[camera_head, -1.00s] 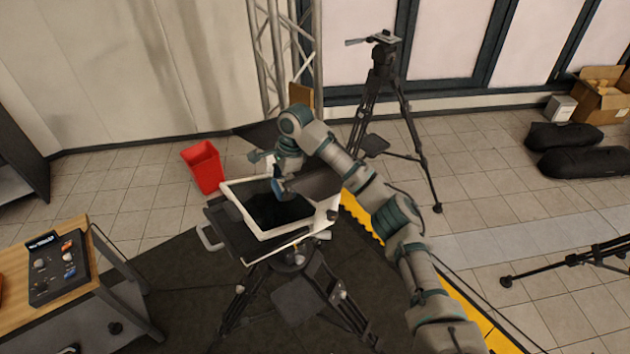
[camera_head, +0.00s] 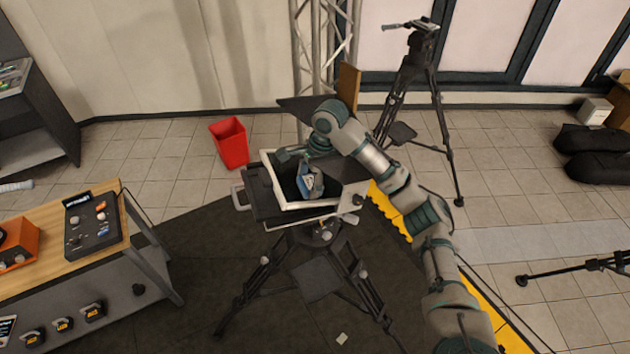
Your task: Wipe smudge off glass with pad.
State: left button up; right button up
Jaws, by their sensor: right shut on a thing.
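A white-framed unit (camera_head: 352,197) with a dark glass pane (camera_head: 289,188) inside it sits on a black tripod. My right arm reaches in from the lower right, over the unit. My right gripper (camera_head: 309,184) is shut on a blue pad (camera_head: 308,190), which is over the pane. I cannot tell whether the pad touches the glass. No smudge can be made out; the arm and pad hide part of the pane. My left gripper is not in view.
The unit's tripod (camera_head: 318,283) spreads its legs over a dark mat. A wooden-topped bench (camera_head: 60,245) with a control box (camera_head: 92,224) stands at left. A red bin (camera_head: 231,146) is behind the unit. Another tripod (camera_head: 409,90) stands behind my right arm.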

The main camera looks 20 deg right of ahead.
jog(key=shift+g, duration=0.6)
jog(key=x, duration=0.2)
jog(key=s+x, duration=0.1)
jog(key=x, duration=0.1)
jog(key=shift+d+f, duration=0.1)
jog(key=shift+f, duration=0.3)
jog(key=v, duration=0.3)
jog(key=w+v, duration=0.1)
jog(key=v, duration=0.1)
jog(key=shift+d+r, duration=0.1)
jog(key=shift+d, duration=0.35)
jog(key=shift+w+a+r, duration=0.1)
jog(key=shift+w+r, duration=0.1)
jog(key=shift+w, duration=0.05)
jog(key=shift+r, duration=0.1)
